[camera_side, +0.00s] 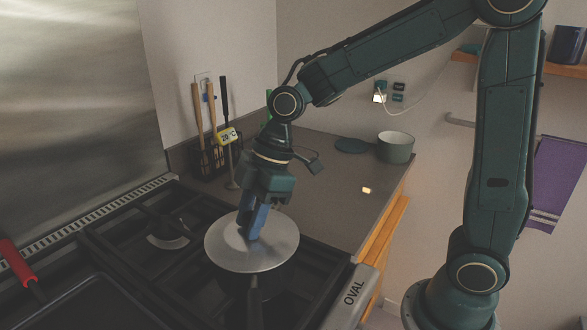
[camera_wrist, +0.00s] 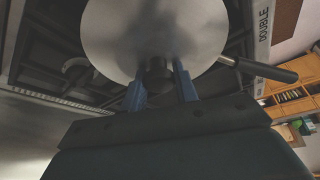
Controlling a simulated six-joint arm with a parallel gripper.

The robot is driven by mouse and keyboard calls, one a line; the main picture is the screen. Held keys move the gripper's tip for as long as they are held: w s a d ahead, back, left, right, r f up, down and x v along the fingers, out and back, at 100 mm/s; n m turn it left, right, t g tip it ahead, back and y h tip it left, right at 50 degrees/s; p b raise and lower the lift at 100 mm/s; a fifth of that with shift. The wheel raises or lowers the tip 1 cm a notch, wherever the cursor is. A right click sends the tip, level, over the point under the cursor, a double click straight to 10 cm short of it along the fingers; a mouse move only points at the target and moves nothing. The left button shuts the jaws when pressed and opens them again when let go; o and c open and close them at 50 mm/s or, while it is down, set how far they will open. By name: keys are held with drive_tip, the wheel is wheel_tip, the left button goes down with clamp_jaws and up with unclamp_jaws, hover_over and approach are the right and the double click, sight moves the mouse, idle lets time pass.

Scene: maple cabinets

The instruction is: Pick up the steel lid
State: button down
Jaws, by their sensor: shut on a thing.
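The steel lid (camera_side: 272,256) is a round, pale grey disc over the stove's front burner area. In the wrist view the lid (camera_wrist: 112,32) fills the upper middle, with its dark knob (camera_wrist: 158,76) between my blue fingers. My gripper (camera_side: 252,230) points down onto the lid's middle and is shut on the knob. In the wrist view my gripper (camera_wrist: 160,88) has a finger on each side of it. The fingers hide the knob in the side view. A dark pan handle (camera_side: 254,300) sticks out from under the lid. I cannot tell whether the lid touches the pan.
Black stove grates (camera_side: 130,235) surround the lid. A red-handled utensil (camera_side: 15,262) lies at the left by a dark tray (camera_side: 95,308). A utensil holder (camera_side: 207,160) stands behind my gripper. A grey-green pot (camera_side: 396,150) stands on the counter (camera_side: 330,185), whose middle is mostly clear.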

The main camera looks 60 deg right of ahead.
sight(250, 216)
drive_tip(key=shift+r, duration=0.1)
wheel_tip(250, 216, up, 20)
idle(1.0)
drive_tip(key=shift+d, duration=0.1)
idle(0.6)
